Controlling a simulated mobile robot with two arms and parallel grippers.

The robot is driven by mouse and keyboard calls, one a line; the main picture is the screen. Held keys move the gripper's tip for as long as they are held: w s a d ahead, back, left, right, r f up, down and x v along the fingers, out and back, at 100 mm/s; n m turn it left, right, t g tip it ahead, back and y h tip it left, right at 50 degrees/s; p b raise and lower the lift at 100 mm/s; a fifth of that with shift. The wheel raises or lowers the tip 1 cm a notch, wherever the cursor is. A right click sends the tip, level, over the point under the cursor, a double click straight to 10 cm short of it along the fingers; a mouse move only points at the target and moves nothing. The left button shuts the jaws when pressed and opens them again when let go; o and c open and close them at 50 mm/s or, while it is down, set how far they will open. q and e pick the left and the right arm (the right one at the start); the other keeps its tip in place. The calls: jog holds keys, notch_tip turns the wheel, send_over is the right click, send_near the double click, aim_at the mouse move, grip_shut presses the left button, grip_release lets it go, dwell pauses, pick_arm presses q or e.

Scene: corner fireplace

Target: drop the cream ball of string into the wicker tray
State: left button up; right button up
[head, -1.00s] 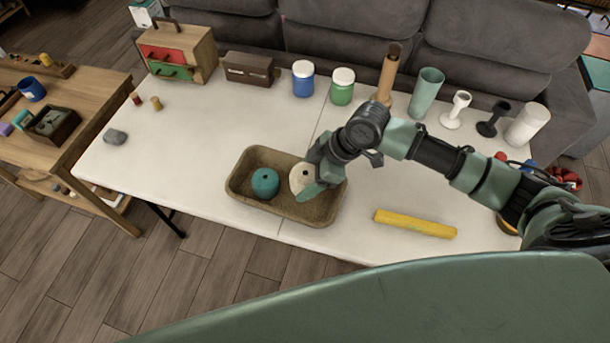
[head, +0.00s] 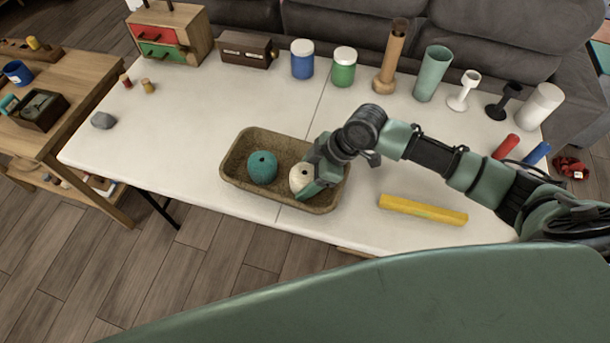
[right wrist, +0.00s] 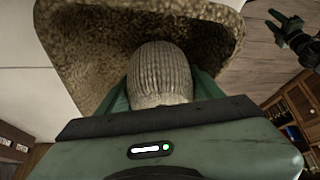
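The cream ball of string (head: 299,177) is in the right part of the wicker tray (head: 236,183), low between its walls. My right gripper (head: 308,181) reaches into the tray from the right and is shut on the ball. In the right wrist view the ribbed ball (right wrist: 160,72) sits between the two green fingers, with the tray (right wrist: 75,50) around it. I cannot tell whether the ball touches the tray floor. My left gripper (right wrist: 280,22) shows small at the upper right of the right wrist view, open and empty; the head view does not show it.
A teal ball (head: 262,167) lies in the tray's left part. A yellow bar (head: 423,210) lies to the right of the tray. Jars, a wooden cylinder (head: 391,60) and cups stand along the back.

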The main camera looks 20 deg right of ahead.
jog(key=o, duration=0.4)
